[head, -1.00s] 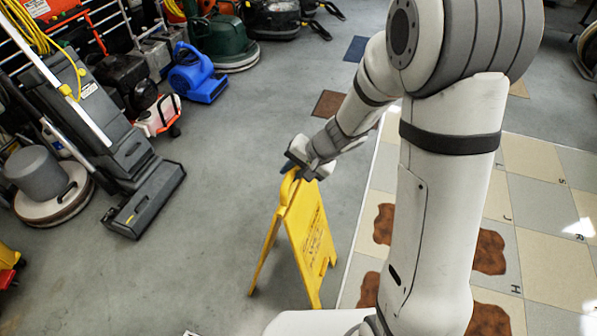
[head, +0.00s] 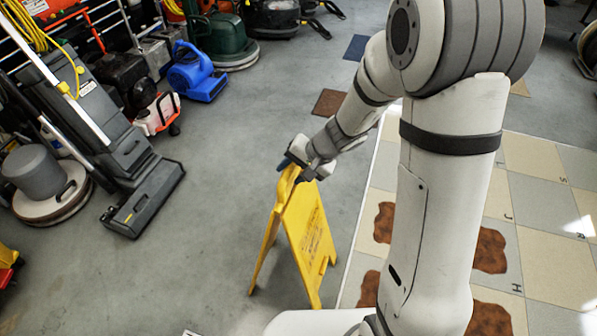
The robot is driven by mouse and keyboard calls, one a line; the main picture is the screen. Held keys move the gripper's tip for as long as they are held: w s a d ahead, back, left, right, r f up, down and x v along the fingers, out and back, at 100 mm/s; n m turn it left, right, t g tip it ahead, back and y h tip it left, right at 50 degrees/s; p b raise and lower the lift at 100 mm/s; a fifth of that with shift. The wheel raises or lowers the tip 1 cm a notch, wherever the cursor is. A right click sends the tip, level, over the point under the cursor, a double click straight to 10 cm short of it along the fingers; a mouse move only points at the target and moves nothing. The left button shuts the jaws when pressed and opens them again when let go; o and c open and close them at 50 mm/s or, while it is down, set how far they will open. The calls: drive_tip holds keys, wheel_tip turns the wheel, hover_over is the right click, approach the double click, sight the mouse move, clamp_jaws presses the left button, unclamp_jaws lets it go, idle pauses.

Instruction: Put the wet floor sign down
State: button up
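The yellow wet floor sign (head: 306,232) stands unfolded in an A-shape on the grey floor, left of the tiled area. Its printed panel faces right and its feet appear to rest on the floor. My gripper (head: 292,170) is at the sign's top edge. Its fingers look spread, a bluish tip on the left and a dark one on the right, with the sign's top between them. Whether a finger still touches the sign is too small to tell.
A tiled floor patch (head: 530,205) with brown stains lies to the right. A grey upright floor machine (head: 142,200), a round scrubber (head: 45,185) and a blue blower (head: 197,78) stand at left. Brown (head: 330,102) and dark blue (head: 356,48) squares lie behind. Floor left of the sign is clear.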

drive_tip(key=shift+r+p, duration=0.5)
drive_tip(key=shift+p, duration=0.05)
drive_tip(key=p+v, duration=0.3)
drive_tip(key=v, duration=0.9)
drive_tip(key=s+d+r+n+h, duration=0.2)
drive_tip(key=s+d+r+h, duration=0.1)
drive_tip(key=s, duration=0.4)
drive_tip(key=s+d+r+n+h, duration=0.2)
drive_tip(key=s+d+r+h, duration=0.1)
drive_tip(key=s+d, duration=0.3)
drive_tip(key=s+r, duration=0.1)
drive_tip(key=s, duration=0.1)
drive_tip(key=shift+s+h, duration=0.3)
drive_tip(key=shift+r, duration=0.1)
drive_tip(key=shift+r, duration=0.1)
